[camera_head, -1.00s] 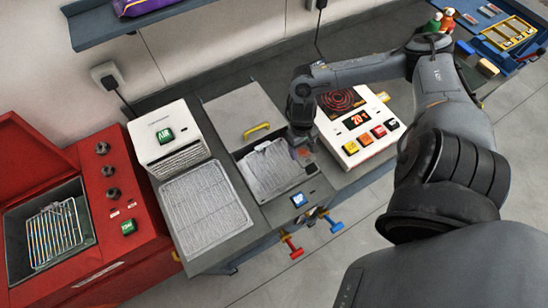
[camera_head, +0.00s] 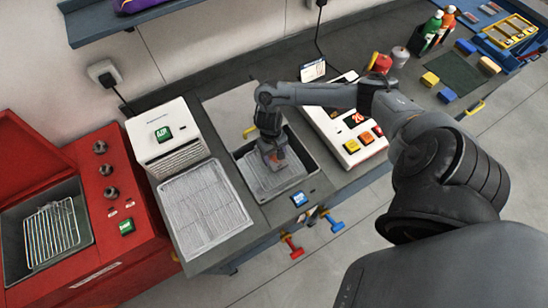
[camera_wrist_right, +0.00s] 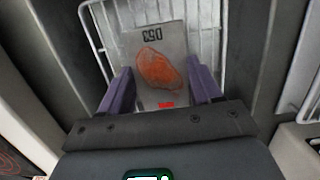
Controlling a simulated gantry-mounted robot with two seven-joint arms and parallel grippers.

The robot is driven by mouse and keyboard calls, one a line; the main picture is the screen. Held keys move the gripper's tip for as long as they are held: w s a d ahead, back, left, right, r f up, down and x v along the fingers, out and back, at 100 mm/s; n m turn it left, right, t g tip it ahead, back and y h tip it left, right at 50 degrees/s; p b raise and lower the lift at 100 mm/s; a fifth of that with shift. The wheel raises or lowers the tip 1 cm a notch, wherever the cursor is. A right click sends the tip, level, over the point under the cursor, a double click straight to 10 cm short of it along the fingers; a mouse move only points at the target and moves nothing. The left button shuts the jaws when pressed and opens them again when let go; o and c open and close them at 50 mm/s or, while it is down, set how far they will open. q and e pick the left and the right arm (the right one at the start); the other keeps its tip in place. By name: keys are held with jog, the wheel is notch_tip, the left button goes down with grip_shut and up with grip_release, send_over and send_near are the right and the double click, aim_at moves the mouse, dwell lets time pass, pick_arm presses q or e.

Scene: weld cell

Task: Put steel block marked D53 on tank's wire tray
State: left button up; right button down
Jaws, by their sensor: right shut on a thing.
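My right gripper (camera_head: 277,163) reaches down into the sunken tank (camera_head: 313,171) in the bench, over its wire tray (camera_head: 268,183). In the right wrist view, the purple fingers of my right gripper (camera_wrist_right: 167,92) are shut on the steel block (camera_wrist_right: 176,38), a grey plate with "D53" reading upside down and an orange-red patch. The wire tray (camera_wrist_right: 98,38) shows around and beneath the block. Whether the block touches the tray I cannot tell. My left gripper is not in view.
A white air unit (camera_head: 163,135) and a mesh rack (camera_head: 205,208) stand left of the tank. The red machine (camera_head: 110,222) with its own wire basket (camera_head: 52,232) is at far left. A white hotplate unit (camera_head: 345,140) stands close on the right.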

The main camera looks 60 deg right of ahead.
jog(key=shift+f, duration=1.25)
jog(key=shift+c, duration=1)
grip_release()
jog(key=shift+f, duration=0.15)
